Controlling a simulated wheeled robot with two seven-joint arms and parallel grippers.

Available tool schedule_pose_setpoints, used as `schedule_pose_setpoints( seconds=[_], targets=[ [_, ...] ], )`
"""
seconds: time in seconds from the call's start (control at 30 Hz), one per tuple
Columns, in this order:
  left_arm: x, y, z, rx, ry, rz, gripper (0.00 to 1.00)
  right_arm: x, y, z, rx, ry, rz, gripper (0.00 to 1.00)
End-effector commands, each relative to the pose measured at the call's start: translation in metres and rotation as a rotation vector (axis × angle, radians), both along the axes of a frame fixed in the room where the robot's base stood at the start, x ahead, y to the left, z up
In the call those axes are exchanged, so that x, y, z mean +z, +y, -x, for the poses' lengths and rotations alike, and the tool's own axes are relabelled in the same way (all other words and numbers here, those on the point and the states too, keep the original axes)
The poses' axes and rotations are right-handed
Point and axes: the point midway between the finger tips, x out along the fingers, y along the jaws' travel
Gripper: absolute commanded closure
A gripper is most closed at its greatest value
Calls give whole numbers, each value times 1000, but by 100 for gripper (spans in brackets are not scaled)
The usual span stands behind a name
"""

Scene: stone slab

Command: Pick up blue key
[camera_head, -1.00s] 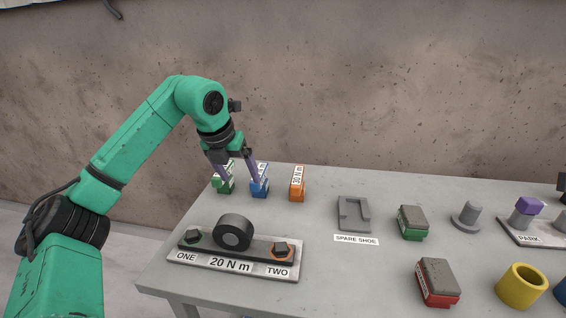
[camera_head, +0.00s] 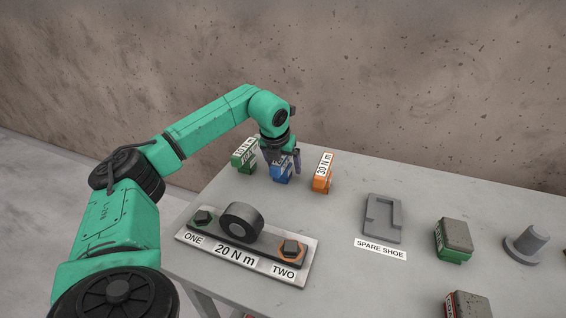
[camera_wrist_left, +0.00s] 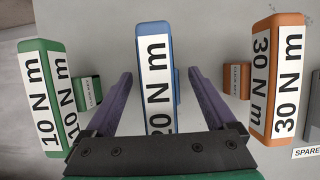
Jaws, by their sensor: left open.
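The blue key (camera_head: 281,170) stands upright on the slab between a green key and an orange key. In the left wrist view the blue key (camera_wrist_left: 154,75), with a white label partly reading 20 N m, lies between the two fingers. My left gripper (camera_head: 283,162) is over it. In the left wrist view the left gripper (camera_wrist_left: 156,102) is open, with a gap on each side of the key. The lower part of the blue key is hidden behind the gripper's palm in that view. My right gripper is not in view.
The green 10 N m key (camera_head: 244,155) stands close on the left and the orange 30 N m key (camera_head: 322,173) on the right. In front is a plate (camera_head: 245,258) labelled 20 N m with two bolts. A spare shoe (camera_head: 383,217) lies right of it.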

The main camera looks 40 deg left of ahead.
Motion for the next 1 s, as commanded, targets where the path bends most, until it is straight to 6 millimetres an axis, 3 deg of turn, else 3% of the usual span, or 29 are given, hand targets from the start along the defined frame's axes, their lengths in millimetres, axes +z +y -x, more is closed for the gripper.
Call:
schedule_pose_setpoints(
  seconds=[0.1,0.3,0.53,1.0],
  targets=[
    [-13,3,-5,2,0,1,10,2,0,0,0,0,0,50],
    [-15,3,-6,1,-2,0,10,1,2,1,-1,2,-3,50],
    [-14,3,-6,1,-2,0,98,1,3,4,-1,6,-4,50],
    [-6,3,-7,1,-7,0,100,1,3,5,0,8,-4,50]
  ],
)
